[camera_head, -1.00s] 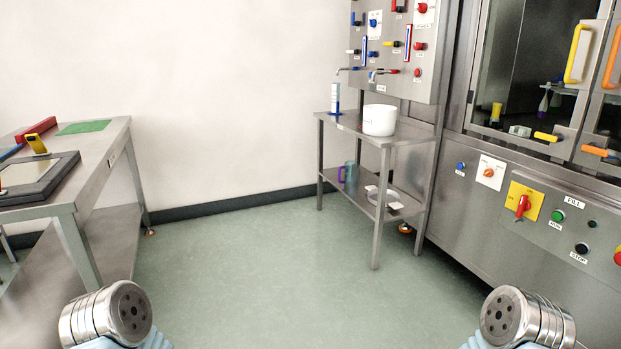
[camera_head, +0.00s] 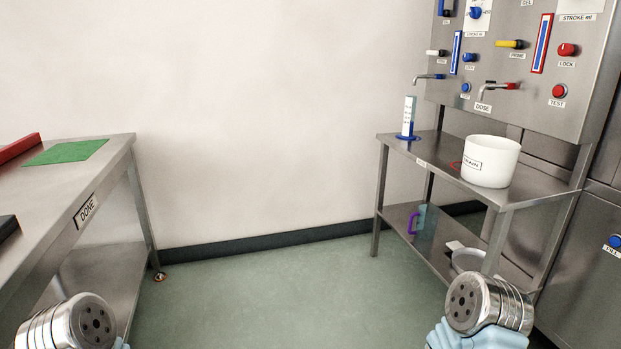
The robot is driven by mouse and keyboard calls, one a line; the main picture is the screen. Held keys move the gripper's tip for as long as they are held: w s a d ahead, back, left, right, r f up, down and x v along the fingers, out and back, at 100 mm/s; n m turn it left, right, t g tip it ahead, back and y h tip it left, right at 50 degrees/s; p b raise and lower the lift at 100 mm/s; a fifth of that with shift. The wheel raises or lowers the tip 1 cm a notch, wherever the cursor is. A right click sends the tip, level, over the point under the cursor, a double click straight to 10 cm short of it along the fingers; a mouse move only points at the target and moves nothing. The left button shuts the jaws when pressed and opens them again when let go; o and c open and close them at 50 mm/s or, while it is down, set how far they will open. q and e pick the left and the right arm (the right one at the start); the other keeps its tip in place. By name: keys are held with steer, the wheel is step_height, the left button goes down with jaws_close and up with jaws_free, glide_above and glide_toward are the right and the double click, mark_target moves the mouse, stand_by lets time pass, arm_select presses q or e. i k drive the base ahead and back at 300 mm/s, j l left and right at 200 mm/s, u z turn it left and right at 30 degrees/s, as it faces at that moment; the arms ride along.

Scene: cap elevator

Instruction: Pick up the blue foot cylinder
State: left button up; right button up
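The blue foot cylinder (camera_head: 408,118) is a white graduated cylinder on a blue foot. In the head view my two arms show at the bottom left and bottom right, ending in round metal parts. No gripper fingers are in view. Neither arm is near the cylinder.
A white DRAIN tub (camera_head: 490,161) stands right of the cylinder on the same top. A purple-handled jug (camera_head: 418,219) and a pale dish (camera_head: 468,257) are on the lower shelf. A DONE table (camera_head: 62,180) with a green mat (camera_head: 66,152) stands left. Floor (camera_head: 260,285) between is clear.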

mark_target(410, 105)
steer(key=i+j+z, duration=0.1)
steer(key=i+z, duration=0.3)
steer(key=i+j+z, duration=0.25)
steer(key=i+z, duration=0.15)
steer(key=i+j+z, duration=0.4)
steer(key=i+l, duration=0.05)
steer(key=i, duration=0.05)
